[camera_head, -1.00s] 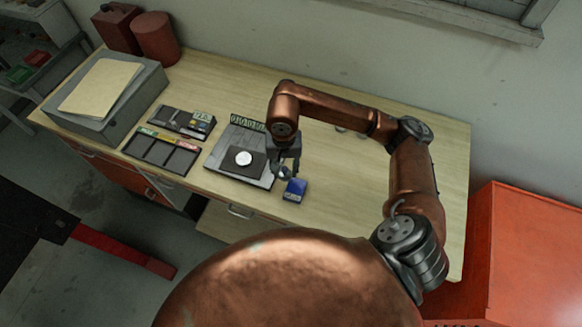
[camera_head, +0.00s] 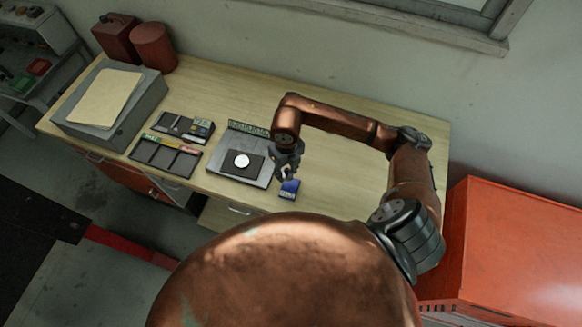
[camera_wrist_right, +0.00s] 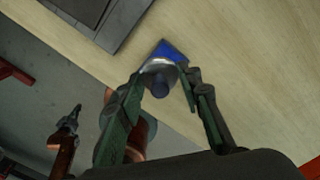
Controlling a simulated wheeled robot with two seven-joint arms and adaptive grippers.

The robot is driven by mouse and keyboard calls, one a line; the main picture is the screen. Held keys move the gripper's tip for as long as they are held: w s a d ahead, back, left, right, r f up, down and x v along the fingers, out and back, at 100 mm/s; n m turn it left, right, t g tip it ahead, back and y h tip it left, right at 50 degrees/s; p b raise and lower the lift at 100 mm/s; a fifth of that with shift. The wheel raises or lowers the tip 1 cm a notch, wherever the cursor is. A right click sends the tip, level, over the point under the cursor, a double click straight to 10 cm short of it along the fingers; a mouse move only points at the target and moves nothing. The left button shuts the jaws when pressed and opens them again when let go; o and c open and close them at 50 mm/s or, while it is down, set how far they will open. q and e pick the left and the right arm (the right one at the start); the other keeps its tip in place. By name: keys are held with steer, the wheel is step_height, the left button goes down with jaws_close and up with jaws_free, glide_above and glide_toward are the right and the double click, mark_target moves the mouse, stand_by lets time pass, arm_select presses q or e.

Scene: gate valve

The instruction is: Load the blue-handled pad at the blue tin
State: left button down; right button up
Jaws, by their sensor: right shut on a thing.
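The blue tin (camera_head: 289,188) stands on the table near its front edge, just right of a grey board. My right gripper (camera_head: 287,172) is just above it at its back edge. In the right wrist view the gripper (camera_wrist_right: 165,82) is shut on the pad, whose dark blue round handle (camera_wrist_right: 160,90) and pale round head (camera_wrist_right: 158,66) sit between the fingers. The blue tin (camera_wrist_right: 175,49) shows just beyond the pad head, partly hidden by it; I cannot tell whether they touch. My left gripper (camera_wrist_right: 68,122) hangs low beside the table, its fingers unclear.
The grey board (camera_head: 226,177) holds a dark square with a white disc (camera_head: 242,161). Left of it are a compartment tray (camera_head: 166,157) and a small dark case (camera_head: 185,126). A grey box (camera_head: 110,110) stands further left. The table's right part is clear.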

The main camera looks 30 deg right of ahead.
mark_target(290, 176)
steer(key=m, duration=0.1)
steer(key=m+p, duration=0.1)
steer(key=m, duration=0.1)
steer(key=r+m, duration=0.1)
steer(key=m, duration=0.1)
steer(key=shift+s+d, duration=0.15)
steer(key=shift+s, duration=0.15)
steer(key=m, duration=0.1)
steer(key=m+p, duration=0.1)
steer(key=m, duration=0.2)
steer(key=shift+s+d+f+m+p, duration=0.1)
steer(key=shift+s+d+m+p, duration=0.15)
steer(key=shift+m+p, duration=0.1)
steer(key=shift+f+b, duration=1.9)
steer(key=shift+f, duration=1.1)
steer(key=shift+f+b, duration=0.5)
steer(key=shift+f, duration=0.1)
steer(key=shift+r+p, duration=2.35)
steer(key=shift+r, duration=1.25)
